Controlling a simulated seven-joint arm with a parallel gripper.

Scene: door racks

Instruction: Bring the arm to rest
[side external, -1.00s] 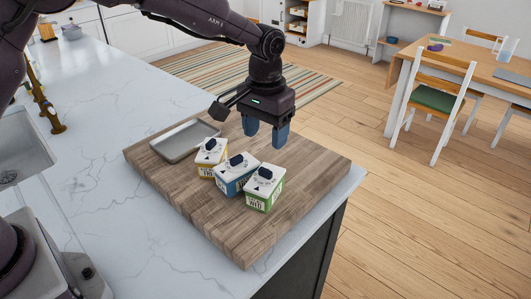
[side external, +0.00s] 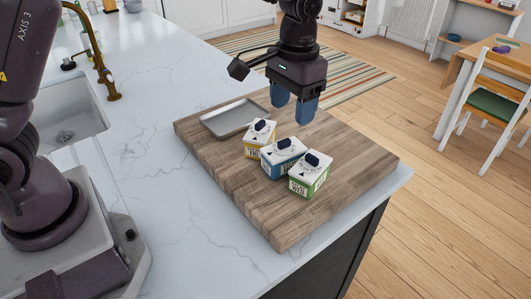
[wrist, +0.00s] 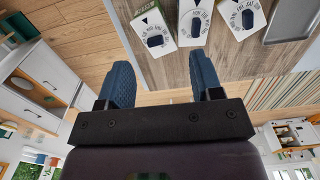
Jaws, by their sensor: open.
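My gripper (side external: 294,108) is open and empty, with its two blue fingers apart, above the far part of the wooden board. In the wrist view my gripper (wrist: 161,62) has nothing between its fingers. Three small boxes with white tops and dark oval pieces stand in a row on the board: a yellow box (side external: 258,139), a blue box (side external: 282,160) and a green box (side external: 309,178). In the wrist view the three tops show at the upper edge, beyond the fingertips, and are partly cut off.
The wooden board (side external: 240,190) lies on a white marble counter (side external: 170,205). An empty grey tray (side external: 232,117) sits on it left of the boxes. A sink (side external: 66,120) with a brass tap (side external: 103,70) is at the left. The board's near and right parts are clear.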

